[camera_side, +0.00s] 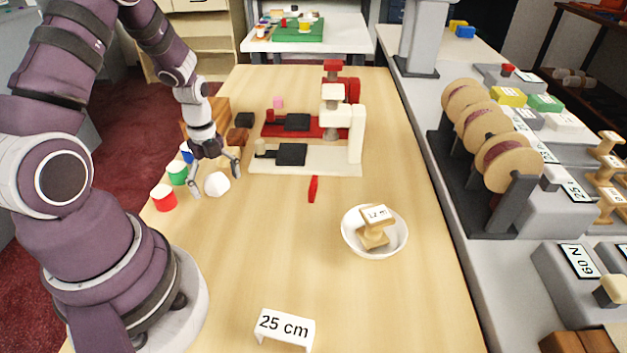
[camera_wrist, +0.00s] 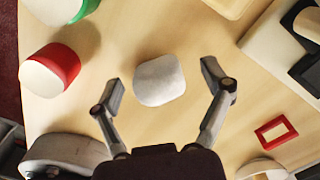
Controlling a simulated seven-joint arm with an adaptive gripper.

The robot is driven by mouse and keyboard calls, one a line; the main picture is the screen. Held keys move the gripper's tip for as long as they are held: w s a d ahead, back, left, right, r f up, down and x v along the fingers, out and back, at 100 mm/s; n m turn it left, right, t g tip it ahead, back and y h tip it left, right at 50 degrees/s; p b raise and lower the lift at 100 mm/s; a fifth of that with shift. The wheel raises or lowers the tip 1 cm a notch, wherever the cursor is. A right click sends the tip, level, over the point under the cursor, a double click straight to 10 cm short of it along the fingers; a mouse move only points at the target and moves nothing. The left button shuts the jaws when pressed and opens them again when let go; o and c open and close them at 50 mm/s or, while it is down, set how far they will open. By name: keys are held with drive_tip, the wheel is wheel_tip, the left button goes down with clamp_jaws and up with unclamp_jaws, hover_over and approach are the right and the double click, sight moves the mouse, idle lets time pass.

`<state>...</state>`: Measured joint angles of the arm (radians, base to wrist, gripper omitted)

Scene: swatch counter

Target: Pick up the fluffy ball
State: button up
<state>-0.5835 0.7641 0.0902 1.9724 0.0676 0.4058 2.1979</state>
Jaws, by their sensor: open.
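A white rounded lump, the only thing here like the fluffy ball (camera_side: 217,184), lies on the wooden table near its left edge; no fluff can be made out. It also shows in the wrist view (camera_wrist: 159,80), between and a little beyond the fingertips. My gripper (camera_side: 215,183) is open and empty, low over the table with its fingers pointing down around the ball's spot. In the wrist view the two fingers (camera_wrist: 165,83) stand apart, one on each side of the ball, with visible gaps.
A red-and-white pot (camera_side: 164,198) and a green one (camera_side: 177,173) stand left of the ball. A cream device (camera_side: 310,160) and a red frame (camera_side: 313,189) are to its right. A white bowl (camera_side: 350,240) holds a labelled wooden stamp (camera_side: 374,228).

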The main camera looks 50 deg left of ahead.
drive_tip(key=c, duration=0.9)
drive_tip(key=shift+o, duration=0.2)
